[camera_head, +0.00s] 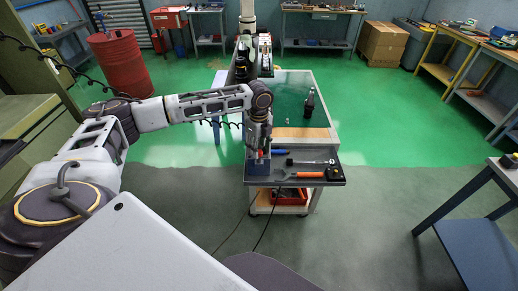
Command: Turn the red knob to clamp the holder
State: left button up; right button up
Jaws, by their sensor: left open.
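My left arm reaches in from the left and its gripper (258,150) points down over the near left corner of the tooling cart. The gripper is open. A small red part, which looks like the red knob (262,153), shows at the fingertips. It is largely hidden by the gripper, and I cannot tell whether the fingers touch it. Below it, a blue block that looks like the holder (258,168) stands at the left end of the cart's dark tray (310,183). My right gripper is not in view.
An orange-handled wrench (305,175), a blue-handled tool (280,152) and other tools lie on the tray, right of the gripper. A dark bottle (309,103) stands on the cart behind. A red bin (288,196) sits below. Green floor right of the cart is clear.

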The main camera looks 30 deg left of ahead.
pick_arm(q)
jog(key=shift+f, duration=0.8)
jog(key=c, duration=1.1)
